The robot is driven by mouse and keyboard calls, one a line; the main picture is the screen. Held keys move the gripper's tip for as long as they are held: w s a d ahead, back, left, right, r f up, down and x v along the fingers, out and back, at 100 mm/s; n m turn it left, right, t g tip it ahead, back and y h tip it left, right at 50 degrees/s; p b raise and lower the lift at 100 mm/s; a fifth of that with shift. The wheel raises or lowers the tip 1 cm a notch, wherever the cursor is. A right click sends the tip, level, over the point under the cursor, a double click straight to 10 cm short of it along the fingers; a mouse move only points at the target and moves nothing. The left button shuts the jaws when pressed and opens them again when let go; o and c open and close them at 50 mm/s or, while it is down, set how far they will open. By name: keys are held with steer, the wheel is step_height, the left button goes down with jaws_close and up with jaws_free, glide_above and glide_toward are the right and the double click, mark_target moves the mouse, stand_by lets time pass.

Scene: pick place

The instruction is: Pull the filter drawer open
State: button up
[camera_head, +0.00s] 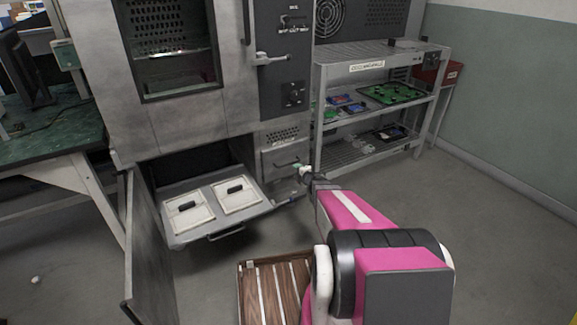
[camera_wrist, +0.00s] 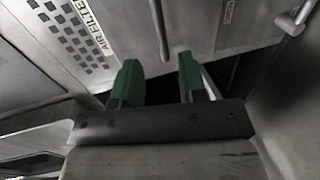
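The filter drawer (camera_head: 275,156) is a small grey panel low on the machine's right side, under a perforated vent. Its front looks flush with the machine. It carries a slim bar handle (camera_head: 287,164). In the wrist view the handle (camera_wrist: 160,30) runs up the picture on the panel, beside an "AIR FILTE…" label (camera_wrist: 97,40). My gripper (camera_head: 304,172) is just right of the handle in the head view. In the wrist view its green fingers (camera_wrist: 160,80) are spread with nothing between them. The handle lines up with the gap, beyond the fingertips; contact is not visible.
A wide tray (camera_head: 180,232) with two white lidded pieces sticks out of the lower opening at left. A grey door (camera_head: 150,250) hangs open beside it. A metal shelf rack (camera_head: 350,108) stands close on the right. A wooden slatted surface (camera_head: 272,290) is below my arm.

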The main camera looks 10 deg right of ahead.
mark_target(289, 164)
steer(key=x, duration=1)
steer(key=shift+s, duration=0.1)
jaws_close()
